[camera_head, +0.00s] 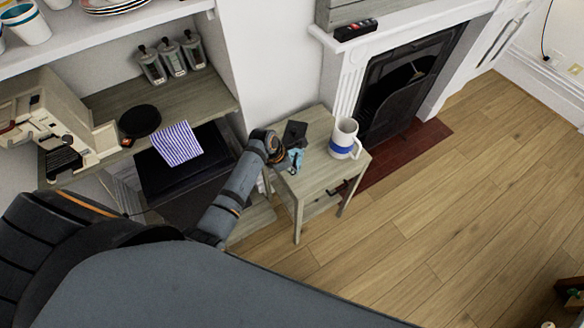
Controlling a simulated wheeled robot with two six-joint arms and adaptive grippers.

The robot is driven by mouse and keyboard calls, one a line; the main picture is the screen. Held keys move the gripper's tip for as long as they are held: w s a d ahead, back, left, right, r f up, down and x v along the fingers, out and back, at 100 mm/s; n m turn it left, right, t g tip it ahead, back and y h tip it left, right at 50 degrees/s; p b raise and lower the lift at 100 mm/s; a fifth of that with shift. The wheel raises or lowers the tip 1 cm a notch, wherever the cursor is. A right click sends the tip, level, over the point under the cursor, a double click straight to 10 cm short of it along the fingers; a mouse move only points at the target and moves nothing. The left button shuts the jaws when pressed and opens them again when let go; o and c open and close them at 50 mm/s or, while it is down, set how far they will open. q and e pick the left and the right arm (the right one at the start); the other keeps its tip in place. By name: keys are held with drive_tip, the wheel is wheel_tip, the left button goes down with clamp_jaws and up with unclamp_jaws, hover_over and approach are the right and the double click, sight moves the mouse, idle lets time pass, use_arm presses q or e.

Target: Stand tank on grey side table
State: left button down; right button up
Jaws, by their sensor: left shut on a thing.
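The grey side table (318,178) stands right of the shelving, in front of the fireplace. My left arm reaches over its left edge. My left gripper (287,154) is shut on a small pale blue thing (295,160), which seems to be the tank. It is at the table's left part; I cannot tell whether it touches the top. The gripper hides much of it. A dark flat piece (295,132) shows just behind the gripper; I cannot tell whether it lies on the table. My right gripper is not in view.
A white mug with a blue band (343,139) stands upright on the table's right part. A cream coffee machine (47,122), black disc (140,121) and striped cloth (177,144) are on the left counter.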

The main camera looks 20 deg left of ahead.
use_arm(q)
drive_tip(key=c, duration=1.9)
unclamp_jaws()
drive_tip(key=shift+f, duration=0.1)
drive_tip(key=o, duration=0.5)
drive_tip(key=v, duration=1.2)
